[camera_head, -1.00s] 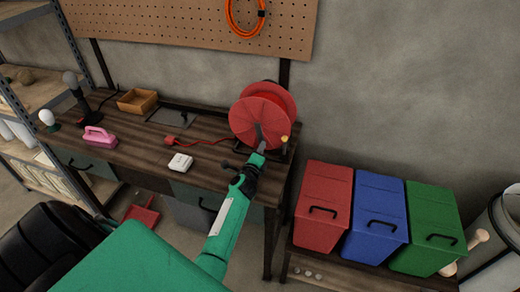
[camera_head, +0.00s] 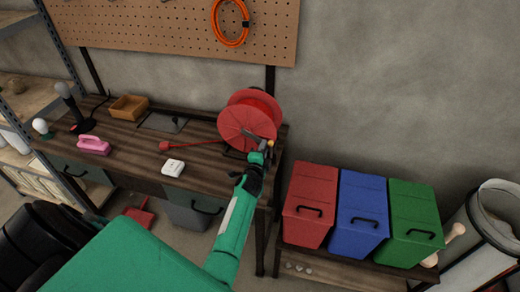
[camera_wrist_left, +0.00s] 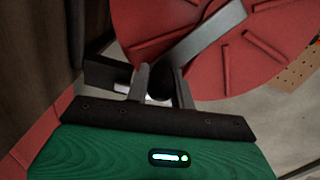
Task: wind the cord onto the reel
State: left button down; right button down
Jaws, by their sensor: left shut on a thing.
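A red reel (camera_head: 240,122) stands at the right end of the wooden workbench, with a grey crank arm (camera_head: 252,134) on its front face. My left gripper (camera_head: 262,152) is at the outer end of this crank, in front of the reel's lower right. A red cord (camera_head: 193,144) lies across the bench from the reel to a red plug (camera_head: 166,146). My right gripper is not in view.
A pink item (camera_head: 93,146) and a wooden tray (camera_head: 129,107) are farther left. Red (camera_head: 310,205), blue (camera_head: 358,217) and green (camera_head: 413,222) bins stand right of the bench.

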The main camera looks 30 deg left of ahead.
pick_arm(q)
jog(key=shift+w+d+r+p, duration=0.15)
jog(key=shift+r+p, duration=0.2)
jog(key=shift+r, duration=0.65)
jog(key=c, duration=1.2)
grip_release()
jog(key=shift+a, duration=0.2)
jog(key=shift+f, duration=0.2)
jog(key=shift+s+d, duration=0.1)
jog(key=shift+s, duration=0.1)
jog(key=shift+s+d, duration=0.1)
jog(key=shift+s, duration=0.1)
jog(key=b+v, duration=0.2)
jog(key=v, duration=1.1)
